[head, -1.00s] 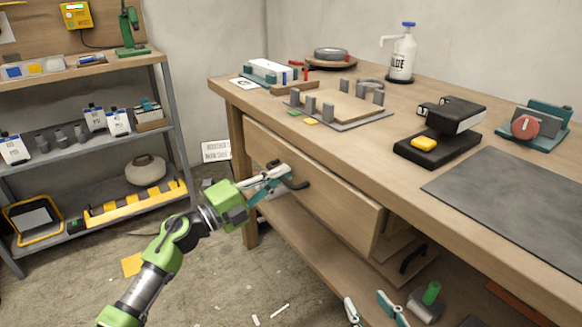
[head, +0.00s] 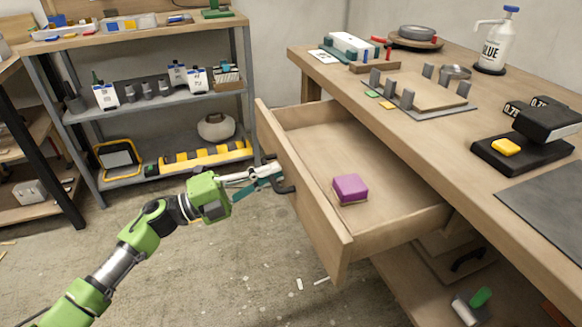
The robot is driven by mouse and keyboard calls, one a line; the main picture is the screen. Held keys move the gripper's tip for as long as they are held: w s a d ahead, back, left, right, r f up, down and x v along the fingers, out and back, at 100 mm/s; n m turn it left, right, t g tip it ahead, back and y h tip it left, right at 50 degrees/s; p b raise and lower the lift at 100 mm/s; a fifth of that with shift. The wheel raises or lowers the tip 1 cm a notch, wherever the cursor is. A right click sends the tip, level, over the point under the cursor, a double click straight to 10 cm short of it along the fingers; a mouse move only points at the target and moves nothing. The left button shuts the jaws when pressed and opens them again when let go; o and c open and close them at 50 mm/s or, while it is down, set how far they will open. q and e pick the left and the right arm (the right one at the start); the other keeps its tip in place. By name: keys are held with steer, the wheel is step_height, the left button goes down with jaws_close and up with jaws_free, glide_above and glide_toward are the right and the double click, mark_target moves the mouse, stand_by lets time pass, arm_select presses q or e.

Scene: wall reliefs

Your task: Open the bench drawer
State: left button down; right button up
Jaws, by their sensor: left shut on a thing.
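The bench drawer (head: 310,205) stands pulled well out of the wooden bench (head: 400,128), and its inside shows. A purple block (head: 350,189) lies on the drawer floor. The dark drawer handle (head: 284,187) is on the front panel, partly hidden by the fingers. My left gripper (head: 270,178) is shut on the handle, with its green arm coming in from the lower left. My right gripper is not in view.
A fixture plate (head: 425,92) with grey posts, a glue bottle (head: 495,42) and a black device (head: 525,145) stand on the bench top. A metal shelf (head: 160,105) stands at the back left. The floor before the drawer is mostly clear.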

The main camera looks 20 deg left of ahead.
arm_select(q)
steer(key=shift+v, duration=0.9)
steer(key=shift+r, duration=0.1)
steer(key=c, duration=2.4)
jaws_free()
steer(key=shift+a, duration=0.1)
steer(key=v, duration=1.1)
steer(key=shift+s+a, duration=0.3)
